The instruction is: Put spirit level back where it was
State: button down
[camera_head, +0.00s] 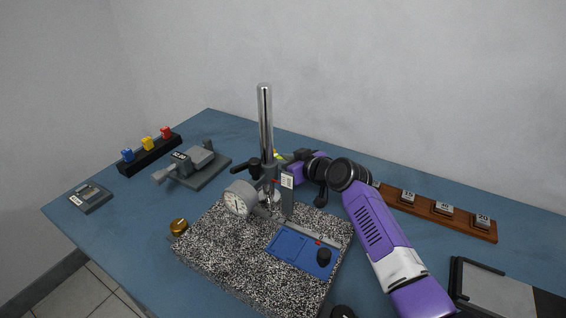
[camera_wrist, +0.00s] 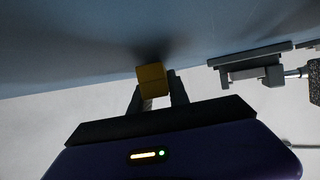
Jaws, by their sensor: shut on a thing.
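The spirit level appears as a yellow block (camera_wrist: 151,76) in the wrist view, between the two fingers of my gripper (camera_wrist: 157,96). My gripper is shut on it. The block is close to the blue table surface; I cannot tell whether it touches. In the head view my gripper (camera_head: 284,160) is behind the steel post, which hides most of it. Only a small yellow-green bit of the spirit level (camera_head: 277,155) shows beside the post.
A steel post (camera_head: 265,125) with a dial gauge (camera_head: 239,199) stands on a speckled granite plate (camera_head: 215,255), with a blue tray (camera_head: 290,248) on it. A grey vise (camera_head: 190,165) is to the left. A wooden rack (camera_head: 450,217) with weights is right. A brass knob (camera_head: 179,226) is front left.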

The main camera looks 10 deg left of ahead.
jog(key=c, duration=1.3)
grip_release()
jog(key=shift+s+f, duration=0.1)
jog(key=shift+f, duration=0.2)
jog(key=shift+o, duration=0.2)
jog(key=shift+r+p, duration=0.55)
jog(key=shift+p, duration=0.25)
jog(key=p+v, duration=0.6)
jog(key=v, duration=0.1)
jog(key=p+v, duration=0.4)
jog(key=shift+r, duration=0.35)
jog(key=shift+s+d+r, duration=0.1)
jog(key=shift+s+d, duration=0.15)
jog(key=shift+d, duration=0.1)
